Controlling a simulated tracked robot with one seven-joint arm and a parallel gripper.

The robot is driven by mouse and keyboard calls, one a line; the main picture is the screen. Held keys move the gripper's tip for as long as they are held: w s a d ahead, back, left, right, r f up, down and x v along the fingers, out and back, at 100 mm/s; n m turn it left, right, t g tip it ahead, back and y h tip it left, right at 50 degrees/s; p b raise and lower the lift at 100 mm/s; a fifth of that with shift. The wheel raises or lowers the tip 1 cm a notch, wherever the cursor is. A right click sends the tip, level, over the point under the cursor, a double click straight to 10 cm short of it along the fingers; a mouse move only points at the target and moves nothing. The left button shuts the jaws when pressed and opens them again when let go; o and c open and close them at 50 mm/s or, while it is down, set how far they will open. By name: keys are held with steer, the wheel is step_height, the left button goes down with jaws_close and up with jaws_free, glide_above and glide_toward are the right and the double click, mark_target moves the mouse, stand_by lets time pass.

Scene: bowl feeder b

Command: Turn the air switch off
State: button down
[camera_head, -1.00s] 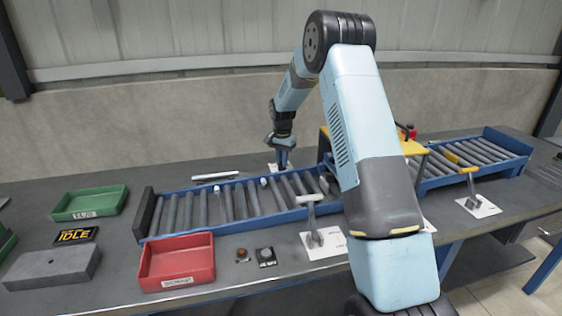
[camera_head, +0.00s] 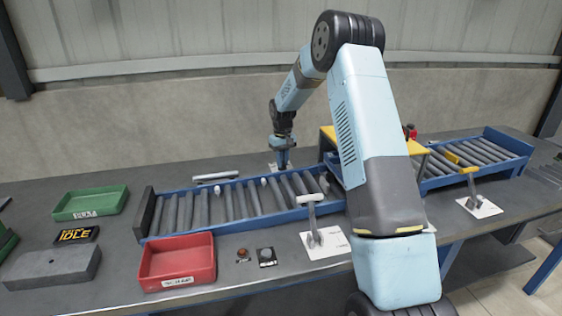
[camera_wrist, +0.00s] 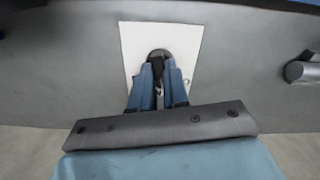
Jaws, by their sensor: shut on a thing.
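A small switch with a dark round base (camera_wrist: 158,55) stands on a white plate (camera_wrist: 135,38) in the wrist view. I take it to be the air switch; its label is not readable. The white plate (camera_head: 272,168) also shows in the head view, behind the roller conveyor and partly covered by my gripper. My gripper (camera_wrist: 158,82) points down at the plate, its two blue fingers shut around the dark lever of the switch. The fingers hide much of the lever. In the head view my gripper (camera_head: 282,163) is small, and its grip is hard to see.
The roller conveyor (camera_head: 215,207) lies in front of my gripper. A pale T-handled lever (camera_head: 312,220) stands before it, and a yellow-handled lever (camera_head: 470,185) at right. A red tray (camera_head: 177,262) and a green tray (camera_head: 90,203) sit left. A grey cylinder (camera_wrist: 300,70) lies beside the plate.

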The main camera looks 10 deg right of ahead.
steer(key=n, duration=0.6)
steer(key=shift+r+n, duration=0.1)
steer(key=shift+n, duration=0.2)
stand_by(0.4)
steer(key=c, duration=1.1)
jaws_free()
step_height(320, 180, up, 14)
steer(key=shift+f, duration=0.2)
